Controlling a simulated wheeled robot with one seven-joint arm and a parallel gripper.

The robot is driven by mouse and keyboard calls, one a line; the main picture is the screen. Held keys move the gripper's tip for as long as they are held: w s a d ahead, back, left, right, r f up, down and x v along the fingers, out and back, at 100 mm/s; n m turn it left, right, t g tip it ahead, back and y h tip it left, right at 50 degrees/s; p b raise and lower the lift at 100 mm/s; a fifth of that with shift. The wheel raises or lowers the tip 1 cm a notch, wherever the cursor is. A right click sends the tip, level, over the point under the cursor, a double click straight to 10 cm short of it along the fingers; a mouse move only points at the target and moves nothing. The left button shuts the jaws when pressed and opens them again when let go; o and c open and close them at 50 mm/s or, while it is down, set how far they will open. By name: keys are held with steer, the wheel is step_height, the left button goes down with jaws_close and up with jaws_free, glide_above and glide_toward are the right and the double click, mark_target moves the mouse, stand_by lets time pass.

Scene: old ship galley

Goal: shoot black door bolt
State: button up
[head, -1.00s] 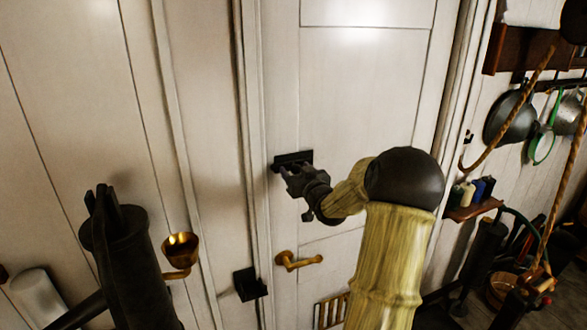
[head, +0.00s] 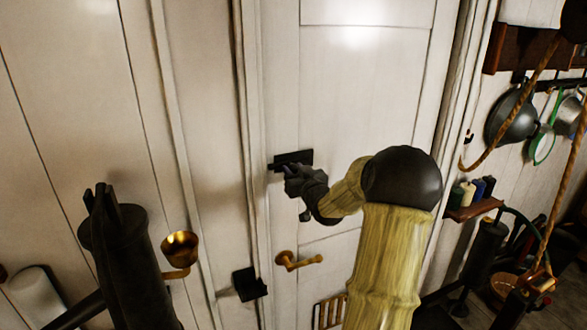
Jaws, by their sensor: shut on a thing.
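The black door bolt (head: 291,158) is a dark plate mounted on the white panelled door (head: 365,100), near its left edge and above the brass handle. My gripper (head: 290,172) is at the bolt's lower edge, shut on a small part of it that looks like the knob. The fingers and hand hide the knob and some of the lower bolt. I cannot tell how far the bolt's rod reaches toward the frame.
A brass door handle (head: 298,261) sits below the bolt. A black box (head: 249,284) is on the frame at lower left, near a brass cup (head: 180,248). A shelf with spools (head: 473,208) and hanging pans (head: 511,117) are at right.

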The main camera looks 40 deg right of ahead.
steer(key=shift+w+a+b, duration=0.25)
steer(key=shift+a+b, duration=0.3)
steer(key=shift+a, duration=0.35)
steer(key=shift+w+a+b, duration=0.2)
steer(key=shift+a+b, duration=0.3)
steer(key=shift+a, duration=0.35)
steer(key=o, duration=1.2)
steer(key=shift+c, duration=0.2)
steer(key=shift+s, duration=0.1)
steer(key=shift+s+f, duration=0.15)
steer(key=shift+s, duration=0.1)
steer(key=b, duration=0.1)
glide_toward(279, 168)
steer(key=v, duration=0.4)
steer(key=shift+s+a, duration=0.15)
steer(key=shift+s, duration=0.2)
